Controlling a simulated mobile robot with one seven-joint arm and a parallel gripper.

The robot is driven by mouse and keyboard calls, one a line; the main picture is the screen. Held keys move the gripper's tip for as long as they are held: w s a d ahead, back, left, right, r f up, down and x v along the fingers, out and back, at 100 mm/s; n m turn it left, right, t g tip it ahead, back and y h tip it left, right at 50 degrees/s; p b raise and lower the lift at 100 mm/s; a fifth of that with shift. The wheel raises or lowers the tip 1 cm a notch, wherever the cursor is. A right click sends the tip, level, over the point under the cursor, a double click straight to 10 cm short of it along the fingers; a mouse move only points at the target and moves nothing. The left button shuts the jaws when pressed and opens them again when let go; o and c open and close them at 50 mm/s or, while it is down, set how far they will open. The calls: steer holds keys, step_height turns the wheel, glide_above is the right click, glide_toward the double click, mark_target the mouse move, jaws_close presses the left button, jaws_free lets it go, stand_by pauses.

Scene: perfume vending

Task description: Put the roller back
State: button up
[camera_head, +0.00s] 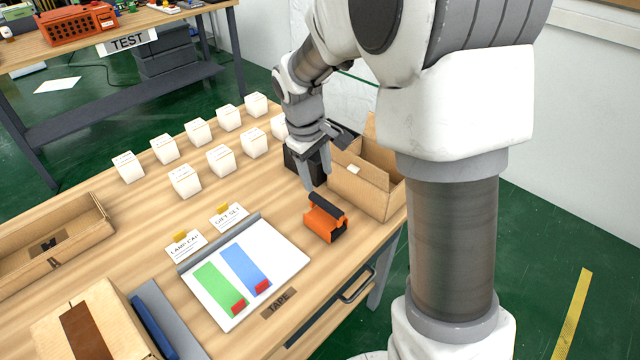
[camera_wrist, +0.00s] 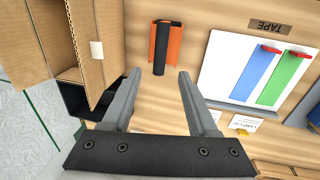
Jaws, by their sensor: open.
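A black roller (camera_head: 326,206) lies along the top of an orange holder (camera_head: 322,226) on the wooden table, near its right front edge. In the wrist view the roller (camera_wrist: 160,46) appears as a dark bar with the orange holder (camera_wrist: 175,44) showing on both sides. My gripper (camera_head: 317,170) is above the table, just behind the holder and apart from it. In the wrist view the fingers (camera_wrist: 160,78) are spread, with nothing between them. The roller lies beyond the gap between the fingertips.
An open cardboard box (camera_head: 362,190) stands close to the right of my gripper, with a black bin (camera_head: 303,165) beside it. A white board (camera_head: 243,272) with green and blue strips lies left of the holder. Several white cubes (camera_head: 221,159) stand farther back.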

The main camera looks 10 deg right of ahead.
steer(key=s+d+r+m+t, duration=0.2)
steer(key=s+r+m, duration=0.1)
steer(key=s+r, duration=0.75)
steer(key=s+r+m+t+y, duration=0.1)
steer(key=s+r+m+t, duration=0.1)
steer(key=s, duration=1.1)
steer(key=shift+r+m+y, duration=0.4)
steer(key=shift+r+m, duration=0.05)
steer(key=shift+m, duration=0.45)
step_height(320, 180, up, 3)
steer(key=p, duration=0.3)
steer(key=shift+w+r, duration=0.1)
steer(key=shift+r, duration=0.1)
